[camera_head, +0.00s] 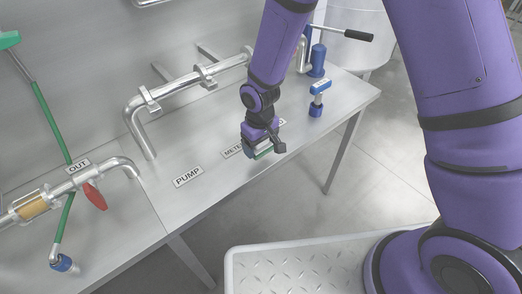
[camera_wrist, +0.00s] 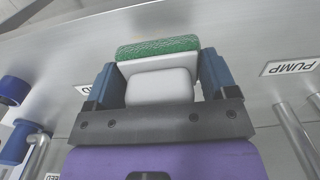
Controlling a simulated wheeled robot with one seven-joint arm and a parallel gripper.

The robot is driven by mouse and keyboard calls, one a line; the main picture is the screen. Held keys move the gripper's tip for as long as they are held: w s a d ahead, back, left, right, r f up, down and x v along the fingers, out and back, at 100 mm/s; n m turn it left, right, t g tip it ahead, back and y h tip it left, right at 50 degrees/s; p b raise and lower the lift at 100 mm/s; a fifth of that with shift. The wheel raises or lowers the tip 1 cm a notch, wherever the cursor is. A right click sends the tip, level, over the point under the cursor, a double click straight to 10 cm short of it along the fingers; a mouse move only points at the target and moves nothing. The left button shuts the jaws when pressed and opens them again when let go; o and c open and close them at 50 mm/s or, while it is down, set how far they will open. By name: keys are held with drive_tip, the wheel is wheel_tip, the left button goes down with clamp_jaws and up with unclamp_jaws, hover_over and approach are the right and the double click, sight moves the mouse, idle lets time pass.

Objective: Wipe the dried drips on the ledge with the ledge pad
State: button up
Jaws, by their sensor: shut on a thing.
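My gripper (camera_head: 264,147) is over the front part of the metal ledge (camera_head: 190,207), between the PUMP label and a blue-capped fitting. It is shut on the ledge pad, a white block with a green scrubbing face, seen in the wrist view (camera_wrist: 158,47). In the wrist view the gripper (camera_wrist: 158,85) has a blue finger on each side of the pad's white grip. The green face points away from the gripper. In the head view the pad (camera_head: 264,153) is mostly hidden by the gripper. I cannot tell whether it touches the ledge. No dried drips can be made out.
A steel pipe (camera_head: 182,85) runs along the back of the ledge. A blue-and-white fitting (camera_head: 319,97) stands to the right. The PUMP label (camera_head: 188,176) is left of the gripper. A green rod (camera_head: 52,122) and red-handled valve (camera_head: 95,196) are at the left.

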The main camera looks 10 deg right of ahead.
drive_tip(key=shift+r, duration=2.1)
drive_tip(key=shift+f, duration=0.25)
drive_tip(key=shift+f, duration=0.15)
